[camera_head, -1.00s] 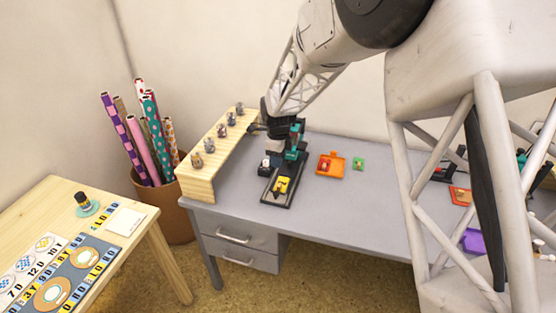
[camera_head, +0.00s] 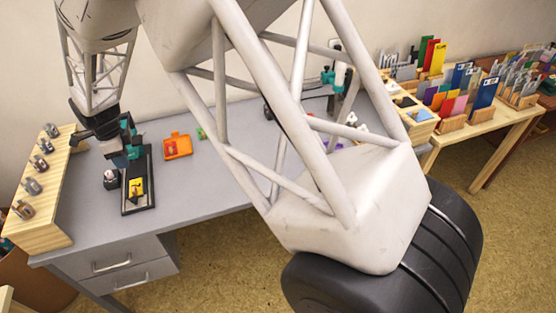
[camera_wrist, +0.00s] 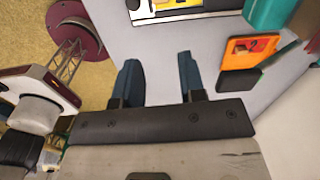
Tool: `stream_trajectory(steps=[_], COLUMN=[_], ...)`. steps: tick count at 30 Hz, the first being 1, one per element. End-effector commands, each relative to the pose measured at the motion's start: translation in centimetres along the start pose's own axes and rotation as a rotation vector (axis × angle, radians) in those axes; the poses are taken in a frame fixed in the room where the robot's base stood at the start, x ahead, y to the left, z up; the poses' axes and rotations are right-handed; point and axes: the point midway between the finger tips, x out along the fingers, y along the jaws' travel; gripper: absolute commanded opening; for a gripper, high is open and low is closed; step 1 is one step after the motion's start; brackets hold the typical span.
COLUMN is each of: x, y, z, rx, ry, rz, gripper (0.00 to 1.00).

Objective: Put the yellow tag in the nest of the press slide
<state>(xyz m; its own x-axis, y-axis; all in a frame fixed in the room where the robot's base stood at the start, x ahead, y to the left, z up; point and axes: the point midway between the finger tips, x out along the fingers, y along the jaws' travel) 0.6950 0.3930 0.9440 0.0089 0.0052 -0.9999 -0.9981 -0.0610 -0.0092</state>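The yellow tag (camera_head: 136,187) shows on the front part of the press's black base (camera_head: 138,207). I cannot tell whether it is seated in the nest. The teal and black press (camera_head: 131,150) stands on the grey desk, partly behind my gripper. My gripper (camera_head: 112,150) is beside the upper part of the press. In the wrist view my gripper (camera_wrist: 158,62) is open, with two blue fingers apart and only bare desk between them. The yellow tag (camera_wrist: 168,4) is at the top edge there, cut off and beyond the fingertips.
An orange inkpad (camera_head: 178,147) lies open right of the press, with a small green item (camera_head: 201,133) beside it. A wooden rack (camera_head: 40,190) with several stamps stands at the left. A small dark round-topped object (camera_head: 110,179) is left of the base.

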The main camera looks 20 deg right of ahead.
Motion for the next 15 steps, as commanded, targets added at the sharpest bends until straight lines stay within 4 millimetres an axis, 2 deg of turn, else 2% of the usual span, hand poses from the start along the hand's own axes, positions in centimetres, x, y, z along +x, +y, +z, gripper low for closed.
stream_trajectory(steps=[8,15], x=[-5.8,-10.8], y=[2.5,6.2], z=[-6.8,-13.3], rx=[-0.175,-0.365], ry=[-0.007,-0.005], rz=[-0.029,-0.059], gripper=[0.37,0.37])
